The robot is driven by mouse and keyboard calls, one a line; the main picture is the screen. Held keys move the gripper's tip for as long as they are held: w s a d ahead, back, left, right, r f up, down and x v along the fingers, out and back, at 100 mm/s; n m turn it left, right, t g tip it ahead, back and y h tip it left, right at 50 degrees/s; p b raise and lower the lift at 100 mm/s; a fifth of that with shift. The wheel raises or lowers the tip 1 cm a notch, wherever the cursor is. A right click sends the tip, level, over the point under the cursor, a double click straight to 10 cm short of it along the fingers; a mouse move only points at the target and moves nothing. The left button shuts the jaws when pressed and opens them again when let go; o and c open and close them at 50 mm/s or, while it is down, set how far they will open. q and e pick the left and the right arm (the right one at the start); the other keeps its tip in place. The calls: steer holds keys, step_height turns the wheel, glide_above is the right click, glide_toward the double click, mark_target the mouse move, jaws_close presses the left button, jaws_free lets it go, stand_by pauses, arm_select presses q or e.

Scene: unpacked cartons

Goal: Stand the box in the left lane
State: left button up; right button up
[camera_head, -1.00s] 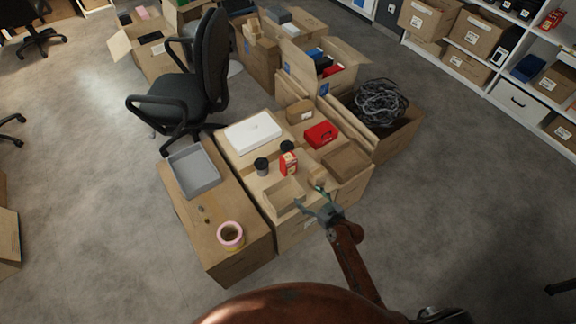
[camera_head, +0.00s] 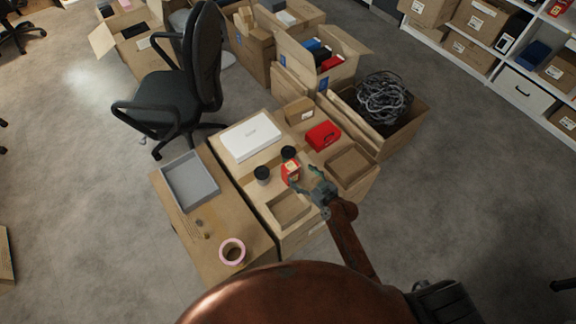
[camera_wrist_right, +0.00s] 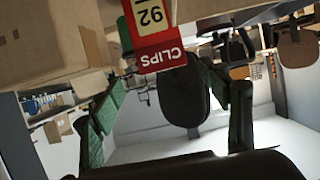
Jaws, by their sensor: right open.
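The box is a small red and cream carton (camera_head: 291,172) standing upright on the large cardboard carton top. In the right wrist view the box (camera_wrist_right: 158,35) reads "CLIPS" and "92", upside down at the top of the picture. My right gripper (camera_head: 301,179) is open, its fingers pointing at the box from its right side. In the wrist view the green fingers (camera_wrist_right: 163,75) are spread wide with the box just beyond their tips. I cannot tell whether a finger touches it. Two dark cups (camera_head: 262,175) (camera_head: 289,153) stand close by. No marked lane can be made out. My left gripper is out of view.
A white box (camera_head: 250,137), a red case (camera_head: 323,135), a small brown box (camera_head: 298,111) and open cardboard trays (camera_head: 347,165) (camera_head: 287,209) crowd the carton top. A grey tray (camera_head: 190,182) and pink tape roll (camera_head: 232,251) sit on the left carton. An office chair (camera_head: 180,95) stands behind.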

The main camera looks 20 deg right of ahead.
mark_target(293, 168)
steer(key=b+x, duration=0.1)
steer(key=x, duration=0.2)
steer(key=shift+w+a, duration=0.15)
steer(key=shift+w, duration=0.1)
steer(key=b+x, duration=0.1)
steer(key=x, duration=0.2)
steer(key=shift+w+a, duration=0.2)
steer(key=shift+a, duration=0.05)
steer(key=shift+w+a, duration=0.1)
steer(key=shift+w, duration=0.15)
steer(key=c, duration=1)
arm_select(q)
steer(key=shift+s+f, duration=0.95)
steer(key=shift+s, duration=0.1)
arm_select(e)
jaws_close()
